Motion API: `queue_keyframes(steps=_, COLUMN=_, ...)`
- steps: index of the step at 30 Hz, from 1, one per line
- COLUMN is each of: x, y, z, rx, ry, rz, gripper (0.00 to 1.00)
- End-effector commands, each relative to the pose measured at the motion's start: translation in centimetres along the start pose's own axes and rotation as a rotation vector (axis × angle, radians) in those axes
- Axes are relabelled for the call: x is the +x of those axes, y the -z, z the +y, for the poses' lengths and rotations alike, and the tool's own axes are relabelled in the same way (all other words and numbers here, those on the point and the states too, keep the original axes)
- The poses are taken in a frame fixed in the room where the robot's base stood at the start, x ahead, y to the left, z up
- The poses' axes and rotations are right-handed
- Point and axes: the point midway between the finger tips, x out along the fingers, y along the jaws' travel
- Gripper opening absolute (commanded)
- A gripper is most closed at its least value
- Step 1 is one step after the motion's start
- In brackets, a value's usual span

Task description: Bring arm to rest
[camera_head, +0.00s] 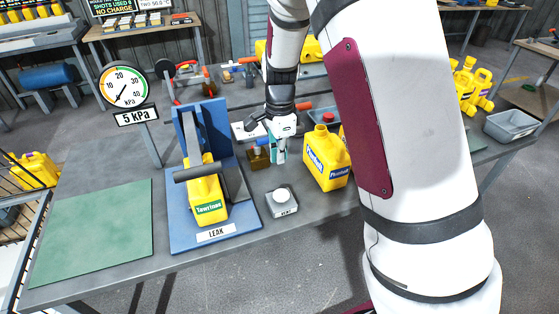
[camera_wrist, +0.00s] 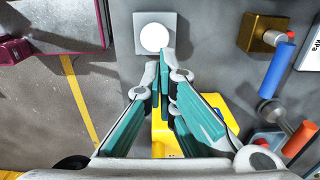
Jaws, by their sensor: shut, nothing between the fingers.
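My gripper (camera_head: 279,159) points down above the grey table (camera_head: 110,282), behind the white-topped button box (camera_head: 284,210) and left of a yellow jerry can (camera_head: 325,175). In the wrist view my gripper (camera_wrist: 160,66) has its teal fingers together with nothing between them. The button box (camera_wrist: 180,30) lies just beyond the fingertips, apart from them as far as I can tell. The yellow can (camera_wrist: 225,108) is partly hidden behind the fingers there. My arm runs down from the top of the head view and covers much of its right side.
A blue stand (camera_head: 183,241) marked LEAK holds another yellow can (camera_head: 207,207) left of my gripper. A gauge (camera_head: 123,86) rises behind it. A green mat (camera_head: 95,230) is bare at left. A grey tray (camera_head: 510,126) and yellow cans (camera_head: 468,88) stand at right.

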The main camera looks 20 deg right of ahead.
Motion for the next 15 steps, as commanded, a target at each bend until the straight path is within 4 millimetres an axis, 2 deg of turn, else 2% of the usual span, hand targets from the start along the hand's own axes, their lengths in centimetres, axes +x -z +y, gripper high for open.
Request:
queue_keyframes(steps=13, x=-0.01, y=0.02, z=-0.02, rx=0.001, ry=0.001, rz=0.000, gripper=0.00)
queue_keyframes(steps=15, x=-0.59, y=-0.04, z=0.16, rx=-0.015, ry=0.007, rz=-0.005, gripper=0.00)
